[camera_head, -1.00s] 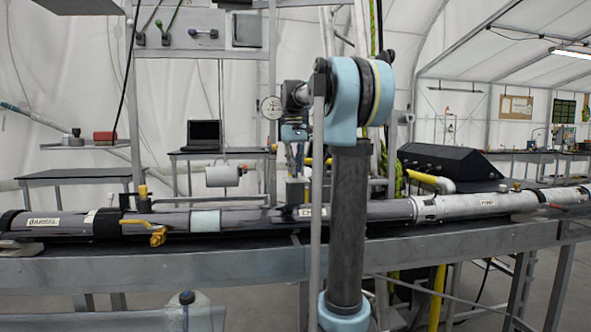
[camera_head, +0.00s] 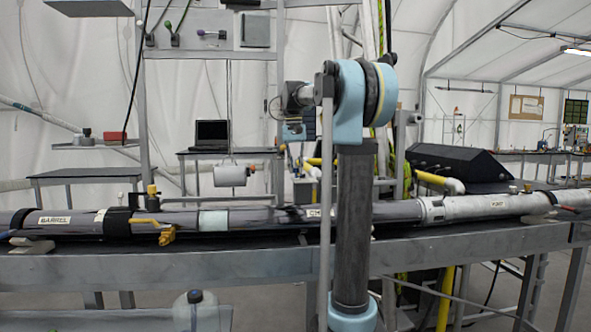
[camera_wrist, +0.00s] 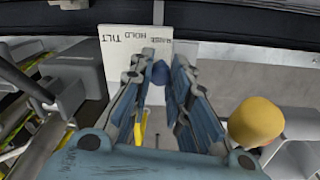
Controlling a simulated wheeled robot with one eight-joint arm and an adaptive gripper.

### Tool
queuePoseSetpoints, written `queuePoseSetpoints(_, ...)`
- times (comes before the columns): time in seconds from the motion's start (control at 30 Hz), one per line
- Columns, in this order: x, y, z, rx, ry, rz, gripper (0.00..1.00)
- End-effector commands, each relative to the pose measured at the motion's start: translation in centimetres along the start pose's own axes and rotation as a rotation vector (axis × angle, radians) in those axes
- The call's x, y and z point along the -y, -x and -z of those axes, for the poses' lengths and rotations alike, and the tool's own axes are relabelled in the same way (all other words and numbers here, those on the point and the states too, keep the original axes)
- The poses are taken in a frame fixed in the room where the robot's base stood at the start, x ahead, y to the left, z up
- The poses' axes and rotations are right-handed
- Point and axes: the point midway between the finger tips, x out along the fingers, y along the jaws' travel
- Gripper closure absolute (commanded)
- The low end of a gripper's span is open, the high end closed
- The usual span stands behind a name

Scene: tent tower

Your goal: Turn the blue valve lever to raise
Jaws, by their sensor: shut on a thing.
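The blue valve lever (camera_wrist: 162,73) shows as a small dark-blue knob between the fingertips in the wrist view. My gripper (camera_wrist: 160,80) is shut on it, with one finger on either side. A white label plate (camera_wrist: 130,45) lies behind it, with TILT, HOLD and a third word that is hard to read, likely RAISE. In the head view my gripper (camera_head: 297,165) points down over the bench, just behind the long pipe. The lever's shaft and the valve body are mostly hidden by the fingers.
A yellow knob (camera_wrist: 256,122) stands close to the right finger in the wrist view. A long pipe (camera_head: 260,217) runs along the bench (camera_head: 150,265), with a yellow-handled valve (camera_head: 166,234) at left. A black sloped console (camera_head: 455,165) stands behind, at right.

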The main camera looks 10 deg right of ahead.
Motion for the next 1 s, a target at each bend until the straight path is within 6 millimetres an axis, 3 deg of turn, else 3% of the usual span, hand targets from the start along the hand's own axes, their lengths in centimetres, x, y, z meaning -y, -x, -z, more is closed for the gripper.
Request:
queuePoseSetpoints(0.37, -0.1, 0.1, 0.2, -0.003, -0.005, -0.002, 1.0)
queuePoseSetpoints(0.4, -0.1, 0.1, 0.2, -0.004, -0.005, -0.002, 0.74)
queuePoseSetpoints(0.47, -0.1, 0.1, 0.1, -0.003, -0.005, -0.002, 0.61)
queuePoseSetpoints(0.83, -0.1, 0.2, 0.0, -0.001, -0.004, -0.001, 0.61)
queuePoseSetpoints(1.0, 0.0, 1.5, 0.1, 0.0, -0.003, -0.001, 0.61)
